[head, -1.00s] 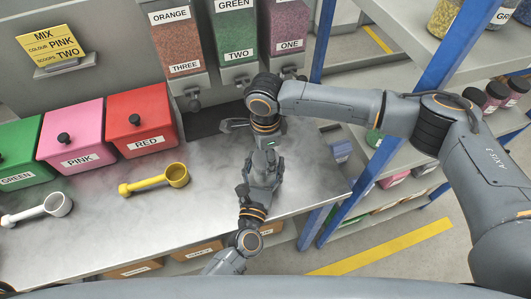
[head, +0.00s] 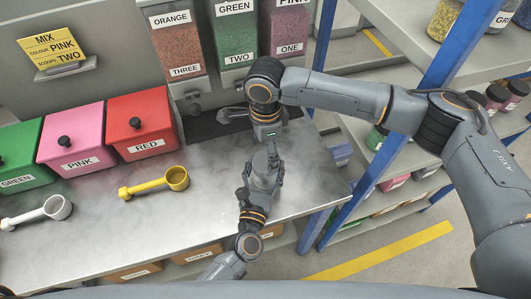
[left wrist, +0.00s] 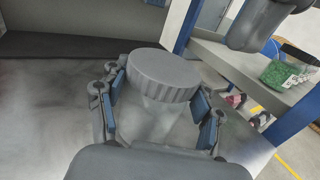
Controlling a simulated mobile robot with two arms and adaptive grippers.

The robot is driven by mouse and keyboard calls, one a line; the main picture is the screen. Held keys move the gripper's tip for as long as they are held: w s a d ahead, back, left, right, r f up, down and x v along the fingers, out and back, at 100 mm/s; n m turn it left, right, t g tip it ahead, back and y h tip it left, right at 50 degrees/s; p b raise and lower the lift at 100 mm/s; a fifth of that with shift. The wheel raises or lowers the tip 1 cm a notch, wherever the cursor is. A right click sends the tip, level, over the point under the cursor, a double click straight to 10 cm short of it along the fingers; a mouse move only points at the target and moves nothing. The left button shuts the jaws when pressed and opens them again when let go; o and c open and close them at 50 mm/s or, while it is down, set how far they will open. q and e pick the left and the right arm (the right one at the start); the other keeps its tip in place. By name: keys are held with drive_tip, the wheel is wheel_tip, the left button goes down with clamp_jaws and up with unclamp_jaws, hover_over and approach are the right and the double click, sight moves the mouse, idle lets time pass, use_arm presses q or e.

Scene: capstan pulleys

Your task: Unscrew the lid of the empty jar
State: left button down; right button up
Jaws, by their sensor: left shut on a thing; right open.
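In the left wrist view a clear, empty-looking jar (left wrist: 160,122) stands between my left fingers, with a wide grey ribbed lid (left wrist: 163,74) on its top. My left gripper (left wrist: 160,118) is shut on the jar's body, one blue-padded finger on each side. In the head view my left gripper (head: 266,168) is over the right part of the worktop and mostly hides the jar. My right gripper (head: 232,115) is open and empty.
Red (head: 142,122), pink (head: 72,138) and green (head: 22,152) boxes stand on the worktop (head: 120,240) at left. A yellow scoop (head: 155,184) and a white scoop (head: 40,212) lie before them. Dispensers (head: 235,45) stand behind; a blue-framed shelf (head: 375,165) is at right.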

use_arm(q)
drive_tip(key=shift+c, duration=0.8)
unclamp_jaws()
